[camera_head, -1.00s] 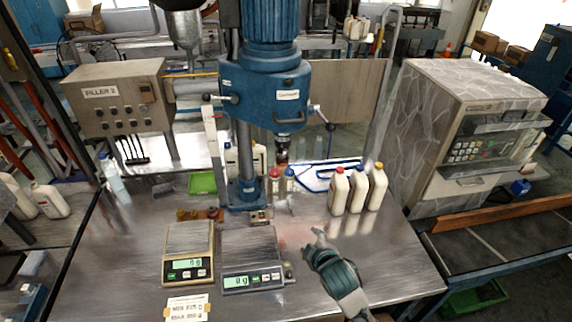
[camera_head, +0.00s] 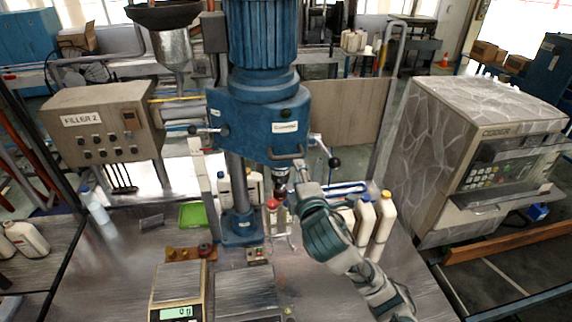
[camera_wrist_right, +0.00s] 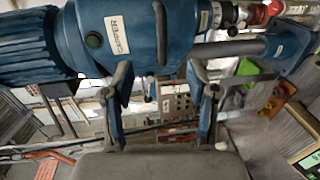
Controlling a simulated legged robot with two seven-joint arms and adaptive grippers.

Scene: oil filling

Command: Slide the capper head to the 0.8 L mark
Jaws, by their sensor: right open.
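The blue capper head (camera_head: 255,125) is mounted on a grey column (camera_head: 238,190), with a blue motor above it. It has a grey handle (camera_head: 288,156) on its front and a black-knobbed lever at its right. A pale upright strip (camera_head: 201,180) stands left of the column; no marks are readable on it. My right gripper (camera_head: 300,172) is just below and right of the handle. In the right wrist view the capper head (camera_wrist_right: 125,35) fills the top, and the handle (camera_wrist_right: 160,38) lies ahead of the open, empty fingers (camera_wrist_right: 160,75). Contact is not clear. My left gripper is out of view.
Bottles (camera_head: 375,218) stand behind my right forearm. A red-capped bottle (camera_head: 272,218) is under the capper head. Scales (camera_head: 180,285) sit at the front. The filler box (camera_head: 100,125) is left and the coder machine (camera_head: 470,150) right.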

